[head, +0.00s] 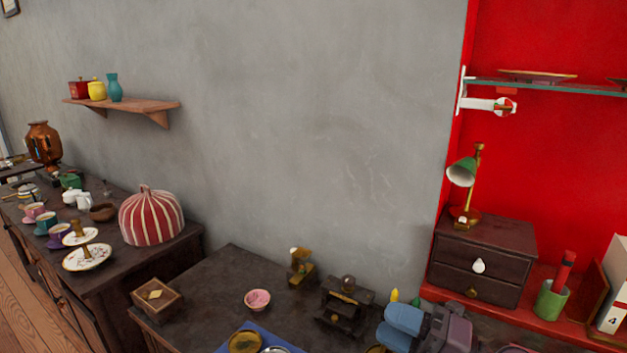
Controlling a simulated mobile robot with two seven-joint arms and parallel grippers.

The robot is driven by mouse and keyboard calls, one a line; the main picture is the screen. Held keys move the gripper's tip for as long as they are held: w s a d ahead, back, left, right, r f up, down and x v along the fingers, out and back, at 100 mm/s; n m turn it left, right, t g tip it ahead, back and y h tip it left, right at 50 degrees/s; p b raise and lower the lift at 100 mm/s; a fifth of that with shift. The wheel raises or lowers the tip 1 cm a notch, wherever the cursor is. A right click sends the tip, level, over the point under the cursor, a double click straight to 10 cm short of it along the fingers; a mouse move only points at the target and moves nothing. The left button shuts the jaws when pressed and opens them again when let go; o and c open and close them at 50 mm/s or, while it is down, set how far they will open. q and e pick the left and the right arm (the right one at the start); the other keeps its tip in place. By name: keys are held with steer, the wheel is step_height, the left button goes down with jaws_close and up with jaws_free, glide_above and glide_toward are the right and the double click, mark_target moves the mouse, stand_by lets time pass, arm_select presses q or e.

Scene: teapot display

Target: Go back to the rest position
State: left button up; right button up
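My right gripper (400,328) shows at the bottom edge, right of centre, with light blue fingers and a grey-purple body. It is over the near dark table (215,285), in front of a small dark wood and brass device (345,305). Its two blue finger parts lie close together, and I cannot tell whether there is a gap between them. I see nothing held in it. My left gripper is not in view.
A brass grinder-like item (301,267), pink bowl (257,300), wooden box (157,297) and blue mat (232,344) are on the near table. A drawer cabinet (480,262) with a green lamp (462,172) stands right. A striped tea cosy (152,216) sits left.

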steer(key=w+d+m+t+h, duration=0.1)
steer(key=d+m+t+h, duration=0.85)
steer(key=m, duration=0.55)
steer(key=s+d+f+m+g+h, duration=0.35)
steer(key=d+f+m+h, duration=0.25)
steer(key=f+m+h, duration=0.4)
steer(key=s+f+m+g, duration=0.3)
steer(key=s+f+g, duration=0.3)
steer(key=s, duration=0.4)
steer(key=s+f+m+g, duration=0.3)
steer(key=s+f+g, duration=0.3)
steer(key=s, duration=0.4)
steer(key=w+f+t, duration=0.2)
steer(key=w+f+t+y, duration=0.1)
steer(key=w+f+t, duration=0.1)
steer(key=f, duration=0.1)
steer(key=w+f+t, duration=0.2)
steer(key=f, duration=0.1)
steer(key=shift+w+d+f+n, duration=0.1)
steer(key=shift+w+f+n, duration=0.1)
steer(key=shift+f+n, duration=0.1)
steer(key=shift+w+f+t+y, duration=0.25)
steer(key=shift+f+t, duration=0.45)
steer(key=shift+t, duration=0.4)
